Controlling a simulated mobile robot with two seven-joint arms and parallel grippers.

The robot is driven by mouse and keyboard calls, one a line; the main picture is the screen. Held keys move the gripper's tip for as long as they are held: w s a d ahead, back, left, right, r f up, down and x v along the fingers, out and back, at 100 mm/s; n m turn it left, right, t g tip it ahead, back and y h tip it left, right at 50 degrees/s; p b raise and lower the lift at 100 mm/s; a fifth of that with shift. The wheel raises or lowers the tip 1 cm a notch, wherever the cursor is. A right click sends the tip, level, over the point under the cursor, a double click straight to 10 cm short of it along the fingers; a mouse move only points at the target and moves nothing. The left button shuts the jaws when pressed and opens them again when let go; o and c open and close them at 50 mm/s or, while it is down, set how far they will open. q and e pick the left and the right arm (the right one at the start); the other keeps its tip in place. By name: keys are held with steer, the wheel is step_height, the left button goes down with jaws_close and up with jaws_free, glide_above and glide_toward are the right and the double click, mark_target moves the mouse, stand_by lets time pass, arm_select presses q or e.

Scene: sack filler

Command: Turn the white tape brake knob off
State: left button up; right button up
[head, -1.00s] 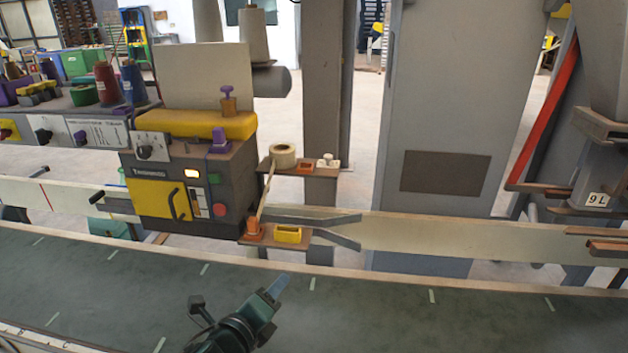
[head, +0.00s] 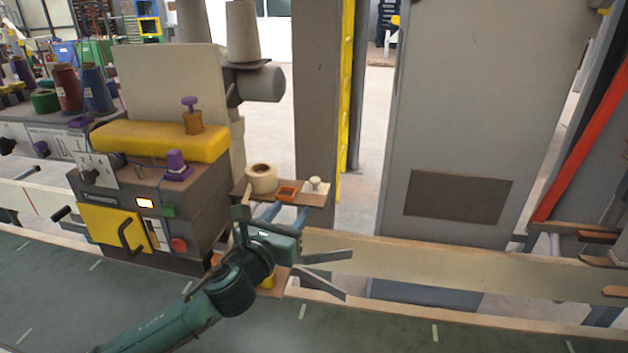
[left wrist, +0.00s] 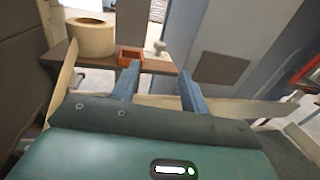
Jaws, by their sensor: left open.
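The white tape brake knob (head: 315,185) stands on a pale base at the right end of the small brown shelf (head: 240,190) beside the sewing machine. It also shows in the left wrist view (left wrist: 158,48), ahead of the fingers and between their lines. My left gripper (head: 287,214) is open and empty, in front of and slightly below the shelf, apart from the knob. In the left wrist view its two blue fingers (left wrist: 155,86) point toward the shelf. The knob's exact turn position is too small to tell. My right gripper is not in view.
A tape roll (head: 261,178) and an orange tray (head: 287,193) sit left of the knob on the shelf. The dark machine (head: 200,215) with a red button stands at left. Metal guide bars (head: 322,256) lie right of my gripper. A grey cabinet (head: 470,130) stands behind.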

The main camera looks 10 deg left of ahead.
mark_target(313, 182)
arm_select(q)
steer(key=w, duration=0.3)
steer(key=w+d, duration=0.1)
steer(key=w, duration=0.3)
steer(key=w+d, duration=0.1)
steer(key=w, duration=0.2)
steer(key=shift+w+p, duration=0.15)
steer(key=shift+p, duration=0.15)
steer(key=shift+w, duration=0.55)
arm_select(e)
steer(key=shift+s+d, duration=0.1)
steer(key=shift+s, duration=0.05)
arm_select(q)
steer(key=shift+c, duration=0.3)
jaws_close()
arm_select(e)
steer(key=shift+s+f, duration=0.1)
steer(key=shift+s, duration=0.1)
